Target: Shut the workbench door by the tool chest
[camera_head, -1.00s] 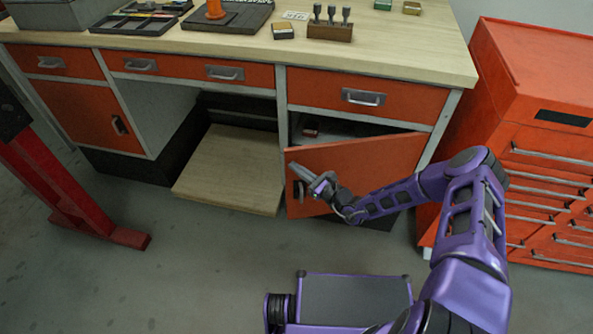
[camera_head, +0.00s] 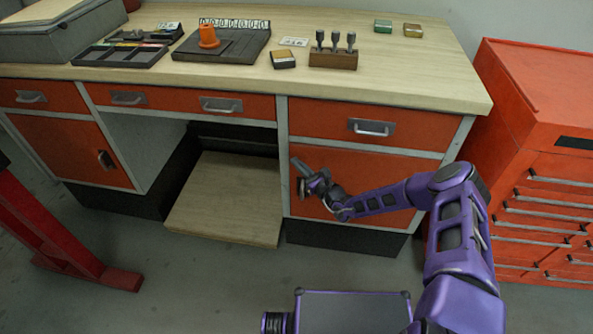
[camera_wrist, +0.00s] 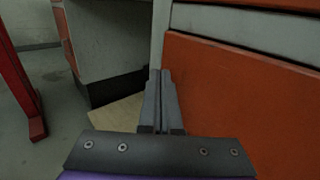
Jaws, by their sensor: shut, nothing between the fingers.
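The orange workbench door (camera_head: 372,172) by the tool chest sits flush with the bench front, below the right-hand drawer. No gap shows along its visible edges. In the wrist view the door (camera_wrist: 235,95) fills the right side as a flat orange panel. My gripper (camera_head: 298,168) is at the door's left edge, with its fingers shut and empty. In the wrist view my gripper (camera_wrist: 158,75) points along the pale frame beside the door. The gripper and wrist hide the door's handle and part of its left edge. I cannot tell whether the fingers touch the door.
The red tool chest (camera_head: 530,150) stands right of the bench, close to my arm. A wooden platform (camera_head: 228,195) lies in the open bay left of the door. A red post (camera_head: 50,230) stands at far left. Bare floor lies in front of the bench.

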